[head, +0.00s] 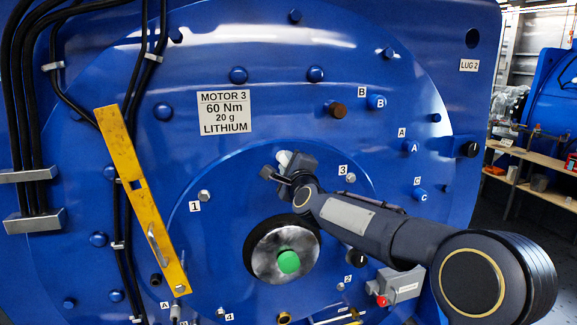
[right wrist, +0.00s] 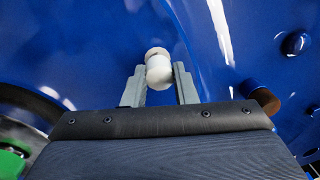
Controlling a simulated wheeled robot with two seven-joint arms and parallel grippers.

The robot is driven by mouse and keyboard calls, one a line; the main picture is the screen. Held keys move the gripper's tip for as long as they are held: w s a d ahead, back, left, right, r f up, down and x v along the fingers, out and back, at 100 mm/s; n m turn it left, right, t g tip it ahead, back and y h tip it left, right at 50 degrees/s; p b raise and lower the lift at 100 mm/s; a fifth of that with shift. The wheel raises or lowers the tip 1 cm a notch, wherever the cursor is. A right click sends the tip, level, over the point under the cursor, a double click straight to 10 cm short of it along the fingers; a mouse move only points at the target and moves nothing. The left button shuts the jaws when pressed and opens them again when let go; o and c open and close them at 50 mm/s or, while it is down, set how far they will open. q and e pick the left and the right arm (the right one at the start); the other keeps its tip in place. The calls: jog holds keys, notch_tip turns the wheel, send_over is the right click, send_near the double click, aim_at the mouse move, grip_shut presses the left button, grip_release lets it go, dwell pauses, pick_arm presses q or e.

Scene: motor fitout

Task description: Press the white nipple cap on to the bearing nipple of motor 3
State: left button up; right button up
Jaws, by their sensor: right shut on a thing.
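The white nipple cap (right wrist: 159,74) sits between the two grey fingers of my right gripper (right wrist: 159,85) in the right wrist view. The gripper is shut on it. A pale round rim or disc (right wrist: 157,51) shows just beyond the cap; I cannot tell whether it is part of the cap or the nipple. In the head view the white cap (head: 284,157) shows at the tip of my right gripper (head: 285,165), close to the blue face of motor 3 (head: 330,130), above the shaft. The bearing nipple is not clearly seen. My left gripper is not in view.
The shaft end with its green centre (head: 288,262) lies below the gripper. A yellow bar (head: 140,200) with a handle leans across the left. Black cables (head: 30,110) run down the left side. A brown plug (head: 336,108) and several blue bolts stand out from the face.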

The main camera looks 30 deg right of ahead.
jog(key=shift+w+d, duration=0.1)
jog(key=shift+w, duration=0.45)
jog(key=o, duration=1)
jog(key=shift+o, duration=0.2)
jog(key=b+v, duration=0.1)
jog(key=v, duration=0.6)
jog(key=shift+s+b, duration=0.35)
